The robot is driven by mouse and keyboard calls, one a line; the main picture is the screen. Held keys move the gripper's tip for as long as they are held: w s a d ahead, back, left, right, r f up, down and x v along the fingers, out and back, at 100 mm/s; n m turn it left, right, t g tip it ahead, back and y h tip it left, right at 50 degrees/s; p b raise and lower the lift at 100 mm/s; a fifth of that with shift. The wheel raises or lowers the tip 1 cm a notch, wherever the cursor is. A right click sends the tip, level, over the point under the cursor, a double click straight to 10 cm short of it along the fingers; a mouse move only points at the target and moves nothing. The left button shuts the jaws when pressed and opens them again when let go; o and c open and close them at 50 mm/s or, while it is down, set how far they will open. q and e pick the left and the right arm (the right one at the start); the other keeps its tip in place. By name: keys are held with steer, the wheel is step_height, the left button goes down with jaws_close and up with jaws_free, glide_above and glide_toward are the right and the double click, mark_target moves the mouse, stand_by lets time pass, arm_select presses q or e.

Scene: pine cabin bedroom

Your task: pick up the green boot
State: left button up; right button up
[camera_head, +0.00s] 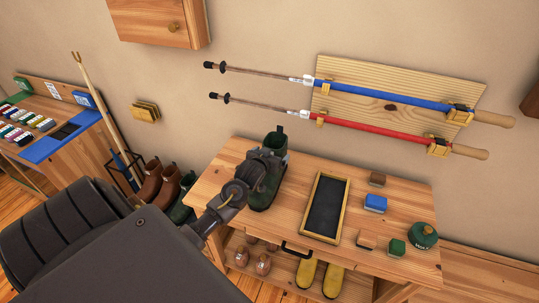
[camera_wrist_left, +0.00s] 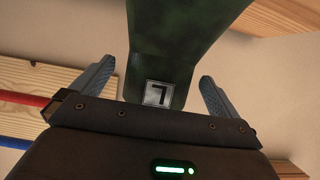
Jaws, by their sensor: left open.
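The green boot (camera_head: 275,142) stands upright on the wooden bench, left of a dark tray. My left gripper (camera_head: 262,160) is at the boot and hides part of its shaft. In the left wrist view the boot's dark green shaft (camera_wrist_left: 180,45), with a small label reading 7, lies between the two open fingers (camera_wrist_left: 157,85). A gap shows between each finger and the shaft, so neither finger appears to touch it. The right gripper is not in view.
Poles (camera_head: 385,103) hang on the wall.

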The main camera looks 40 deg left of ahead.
arm_select(q)
steer(key=shift+c, duration=0.4)
steer(key=c, duration=1.7)
steer(key=shift+c, duration=0.3)
steer(key=shift+r, duration=0.1)
